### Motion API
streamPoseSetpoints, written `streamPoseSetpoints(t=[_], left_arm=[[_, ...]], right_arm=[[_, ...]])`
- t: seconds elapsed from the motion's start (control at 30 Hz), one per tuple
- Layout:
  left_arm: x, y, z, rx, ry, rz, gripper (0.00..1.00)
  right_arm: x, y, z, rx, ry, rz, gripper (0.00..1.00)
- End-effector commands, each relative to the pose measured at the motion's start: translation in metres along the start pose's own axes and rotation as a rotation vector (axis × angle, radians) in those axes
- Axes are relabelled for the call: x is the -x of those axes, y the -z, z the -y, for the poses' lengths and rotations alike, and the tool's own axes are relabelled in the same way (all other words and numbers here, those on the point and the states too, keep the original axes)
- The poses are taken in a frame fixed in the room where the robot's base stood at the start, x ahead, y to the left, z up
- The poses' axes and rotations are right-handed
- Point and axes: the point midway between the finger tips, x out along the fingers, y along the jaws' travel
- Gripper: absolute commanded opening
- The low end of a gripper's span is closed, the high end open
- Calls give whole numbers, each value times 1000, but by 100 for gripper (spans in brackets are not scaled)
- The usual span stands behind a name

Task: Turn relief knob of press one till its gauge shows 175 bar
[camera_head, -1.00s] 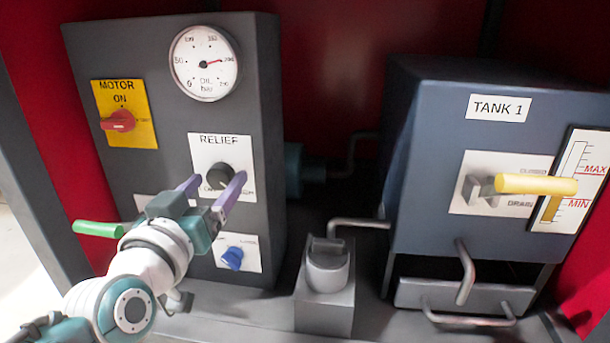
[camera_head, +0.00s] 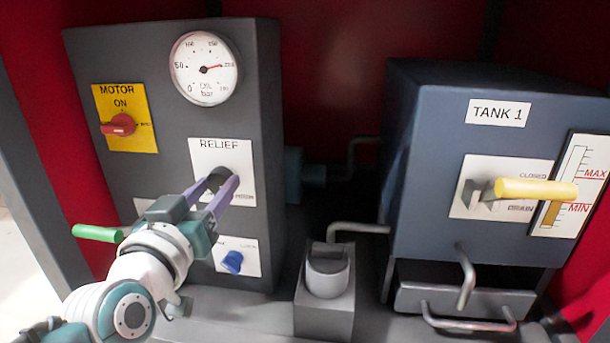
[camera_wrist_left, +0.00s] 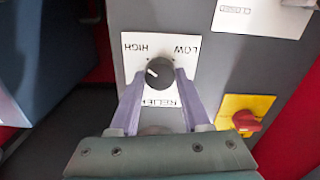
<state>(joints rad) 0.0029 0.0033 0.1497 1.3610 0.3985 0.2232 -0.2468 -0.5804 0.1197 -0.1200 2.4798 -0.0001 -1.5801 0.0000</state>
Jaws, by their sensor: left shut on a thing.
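The black relief knob (camera_head: 218,178) sits on a white RELIEF plate (camera_head: 228,150) on the grey press panel. My left gripper (camera_head: 216,185) is shut on it, one purple finger on each side. In the left wrist view the knob (camera_wrist_left: 158,73) lies between the fingertips, and its white mark points up and left toward HIGH. The round white gauge (camera_head: 204,68) is above the plate. Its red needle points right and slightly up, close to the 200 mark. My right gripper is not in view.
A yellow motor plate with a red switch (camera_head: 120,125) is left of the gauge. A blue knob (camera_head: 233,262) sits below the relief plate, and a green handle (camera_head: 97,233) sticks out left of my wrist. Tank 1 (camera_head: 430,110) with its yellow drain handle (camera_head: 535,190) stands right.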

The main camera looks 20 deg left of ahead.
Motion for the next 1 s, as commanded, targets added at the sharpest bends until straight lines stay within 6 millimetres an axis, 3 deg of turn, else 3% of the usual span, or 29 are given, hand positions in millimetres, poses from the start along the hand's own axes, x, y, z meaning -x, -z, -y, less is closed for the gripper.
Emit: streamPoseSetpoints(t=[0.37, 1.0], left_arm=[[0, 1, 0, 116, -1, 1, 0], [0, 0, 0, 571, 0, 0, 0]], right_arm=[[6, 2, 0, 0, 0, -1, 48], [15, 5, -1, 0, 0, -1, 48]])
